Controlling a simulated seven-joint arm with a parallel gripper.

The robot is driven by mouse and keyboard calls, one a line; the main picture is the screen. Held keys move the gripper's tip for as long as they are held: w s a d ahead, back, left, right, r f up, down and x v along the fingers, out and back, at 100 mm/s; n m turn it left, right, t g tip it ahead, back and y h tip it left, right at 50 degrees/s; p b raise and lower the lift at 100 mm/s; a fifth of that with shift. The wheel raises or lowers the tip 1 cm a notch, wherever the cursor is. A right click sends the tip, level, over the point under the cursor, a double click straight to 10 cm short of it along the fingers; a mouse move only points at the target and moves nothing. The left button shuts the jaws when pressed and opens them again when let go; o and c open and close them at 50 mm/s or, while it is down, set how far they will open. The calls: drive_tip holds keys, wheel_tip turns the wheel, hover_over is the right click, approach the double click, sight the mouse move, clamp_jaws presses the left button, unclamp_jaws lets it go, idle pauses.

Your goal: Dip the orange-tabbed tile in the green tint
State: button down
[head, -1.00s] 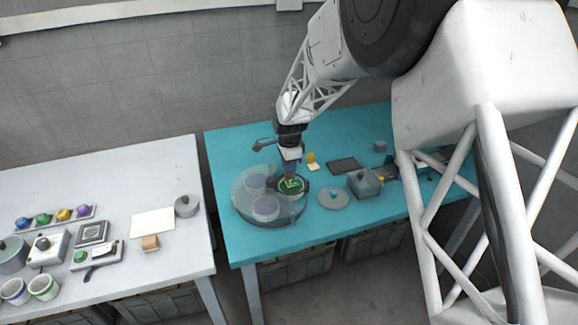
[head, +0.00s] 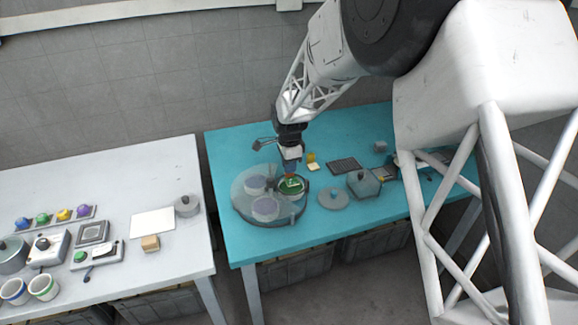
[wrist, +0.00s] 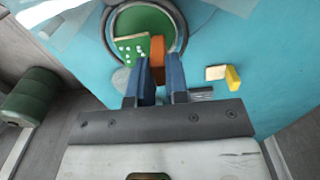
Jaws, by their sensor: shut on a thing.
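My gripper (wrist: 161,78) has blue fingers shut on the orange tab (wrist: 157,52) of a tile. The tile's face (wrist: 131,50) looks green with several white dots. It overlaps the round dish of green tint (wrist: 153,20) in the wrist view. I cannot tell how deep it sits in the tint. In the head view my gripper (head: 291,166) points down over the green dish (head: 299,190), at the right side of a clear round tray (head: 243,209). The tile is small and partly hidden there.
Two purplish dishes (head: 265,208) share the round tray. A yellow-tabbed pale tile (wrist: 216,72) lies to the right. A grey lid (head: 333,198), a lidded pot (head: 364,184) and a dark rack (head: 343,165) stand on the teal table (head: 235,150). A white table (head: 100,180) is at left.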

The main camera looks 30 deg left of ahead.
drive_tip(key=shift+r, duration=1.8)
drive_tip(key=shift+w, duration=0.1)
